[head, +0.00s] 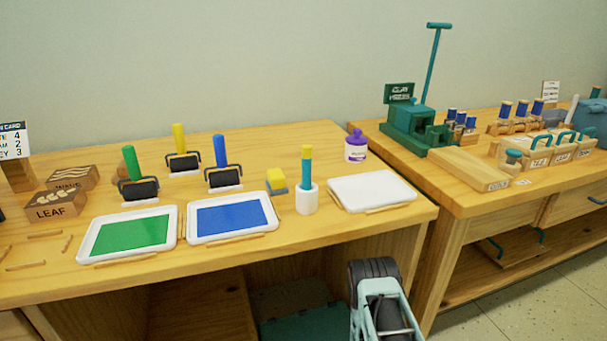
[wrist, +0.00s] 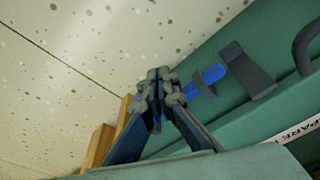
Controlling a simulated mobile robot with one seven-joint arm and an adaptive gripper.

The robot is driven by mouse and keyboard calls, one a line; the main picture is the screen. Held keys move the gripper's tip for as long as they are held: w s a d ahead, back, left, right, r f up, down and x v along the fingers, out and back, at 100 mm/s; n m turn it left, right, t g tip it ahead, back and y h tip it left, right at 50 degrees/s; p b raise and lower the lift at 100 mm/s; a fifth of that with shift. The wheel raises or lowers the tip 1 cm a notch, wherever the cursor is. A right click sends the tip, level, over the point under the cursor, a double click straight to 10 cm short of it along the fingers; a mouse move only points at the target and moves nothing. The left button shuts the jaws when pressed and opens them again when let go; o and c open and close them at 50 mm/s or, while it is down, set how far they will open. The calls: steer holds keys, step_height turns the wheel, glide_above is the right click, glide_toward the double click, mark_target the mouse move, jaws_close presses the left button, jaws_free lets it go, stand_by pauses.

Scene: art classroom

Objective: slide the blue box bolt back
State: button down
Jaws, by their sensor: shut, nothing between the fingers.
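A blue bolt (wrist: 213,75) lies along the face of a teal box (wrist: 190,62) in the wrist view. It passes by a narrow grey bracket (wrist: 204,85) and a wider grey block (wrist: 247,70). My gripper (wrist: 157,80) is shut and empty, its fingertips close to the left end of the bolt. Whether they touch it I cannot tell, as the fingers hide that end. In the head view the teal box (head: 290,312) stands low under the near table, and my gripper is hidden behind my own arm.
A dark curved handle (wrist: 305,45) and a partly hidden white label (wrist: 300,130) are on the box. Wooden table parts (wrist: 98,146) stand at the left of the wrist view. The near table (head: 330,235) overhangs the box and carries paint trays (head: 183,240) and rollers.

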steer(key=shift+a, duration=0.2)
steer(key=shift+s+a, duration=0.15)
steer(key=shift+a, duration=0.15)
steer(key=shift+r, duration=0.15)
step_height(320, 180, up, 7)
steer(key=p, duration=0.4)
steer(key=shift+p, duration=0.4)
